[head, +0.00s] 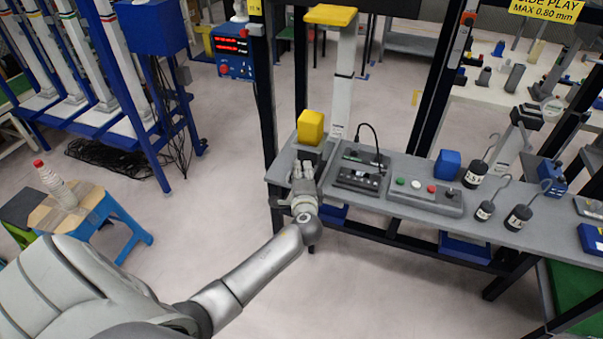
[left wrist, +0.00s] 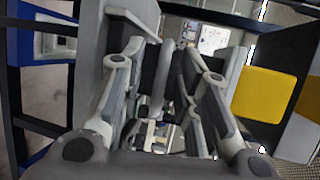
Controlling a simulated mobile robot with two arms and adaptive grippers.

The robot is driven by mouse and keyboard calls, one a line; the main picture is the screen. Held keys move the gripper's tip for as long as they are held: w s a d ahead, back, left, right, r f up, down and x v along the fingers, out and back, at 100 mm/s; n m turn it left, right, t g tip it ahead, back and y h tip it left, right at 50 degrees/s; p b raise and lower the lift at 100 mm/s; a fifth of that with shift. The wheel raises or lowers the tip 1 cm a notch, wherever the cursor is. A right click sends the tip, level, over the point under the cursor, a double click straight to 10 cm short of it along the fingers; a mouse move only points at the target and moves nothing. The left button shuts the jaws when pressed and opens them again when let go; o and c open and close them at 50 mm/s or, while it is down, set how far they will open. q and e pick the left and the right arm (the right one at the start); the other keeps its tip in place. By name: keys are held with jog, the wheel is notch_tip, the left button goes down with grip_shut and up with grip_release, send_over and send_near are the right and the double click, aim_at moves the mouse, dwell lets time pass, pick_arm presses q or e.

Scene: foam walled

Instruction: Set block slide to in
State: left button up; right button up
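A yellow block (head: 311,127) stands on a dark grey base at the left end of the grey bench; I take it for the block slide, though no label on it can be read. My left gripper (head: 302,170) is at the bench's front left edge, just in front of and below the yellow block. In the left wrist view the yellow block (left wrist: 272,95) is to the right of the fingers, outside them. The fingers of my left gripper (left wrist: 160,85) are spread apart. A grey upright part shows between them; I cannot tell whether they touch it. My right gripper is out of view.
Dark control boxes (head: 360,170), a button panel (head: 425,193), a blue block (head: 447,166) and several hooked black weights (head: 518,217) stand on the bench (head: 400,210). A white post with a yellow top (head: 331,15) rises behind the yellow block.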

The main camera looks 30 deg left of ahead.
pick_arm(q)
grip_shut()
jog(key=shift+f, duration=0.1)
dwell(0.3)
